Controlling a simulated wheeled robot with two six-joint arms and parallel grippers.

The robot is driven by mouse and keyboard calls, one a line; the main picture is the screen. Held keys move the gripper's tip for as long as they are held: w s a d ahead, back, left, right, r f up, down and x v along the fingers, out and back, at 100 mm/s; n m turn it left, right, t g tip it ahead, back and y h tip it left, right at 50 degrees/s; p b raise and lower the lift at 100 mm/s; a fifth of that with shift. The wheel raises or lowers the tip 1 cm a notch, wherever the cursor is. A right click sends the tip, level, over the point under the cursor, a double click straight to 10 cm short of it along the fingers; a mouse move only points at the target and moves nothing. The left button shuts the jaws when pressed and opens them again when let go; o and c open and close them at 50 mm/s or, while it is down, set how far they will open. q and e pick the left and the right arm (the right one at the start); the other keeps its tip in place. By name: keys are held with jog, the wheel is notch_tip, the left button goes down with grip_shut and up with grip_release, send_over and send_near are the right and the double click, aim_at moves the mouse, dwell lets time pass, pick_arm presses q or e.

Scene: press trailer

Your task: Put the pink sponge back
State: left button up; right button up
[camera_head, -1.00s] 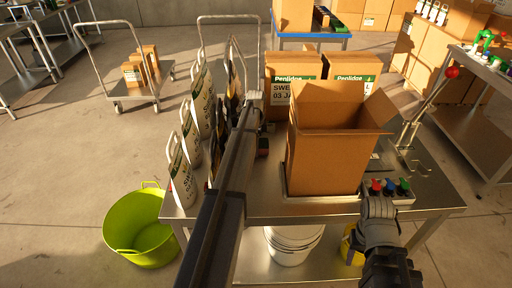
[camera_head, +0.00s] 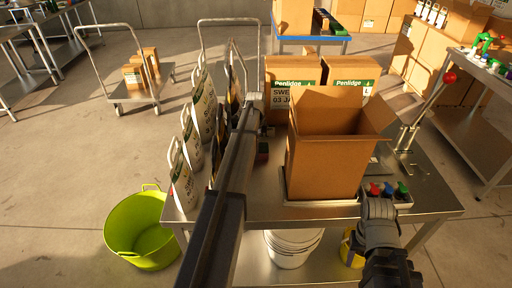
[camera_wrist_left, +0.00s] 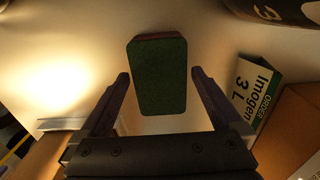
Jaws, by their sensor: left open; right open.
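A block with a dark green top and a thin pinkish-brown edge, which looks like the pink sponge (camera_wrist_left: 158,78), lies on the pale metal surface in the left wrist view. My left gripper (camera_wrist_left: 160,74) is open, with one finger on each side of the sponge and gaps visible on both sides. In the head view a small dark red block, probably the same sponge (camera_head: 262,150), lies on the steel table (camera_head: 262,190) just right of my left arm. My right gripper (camera_head: 378,210) is over the table's front right edge; its fingertips do not show clearly.
An open cardboard box (camera_head: 325,160) stands on a scale-like tray right of the sponge. Upright white bags (camera_head: 185,175) line the table's left side. Closed boxes (camera_head: 291,75) stand behind. Coloured buttons (camera_head: 388,188) sit by my right gripper. A green tub (camera_head: 140,230) is on the floor.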

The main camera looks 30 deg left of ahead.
notch_tip(320, 180, up, 10)
jog(key=p, duration=0.9)
jog(key=shift+r, duration=0.2)
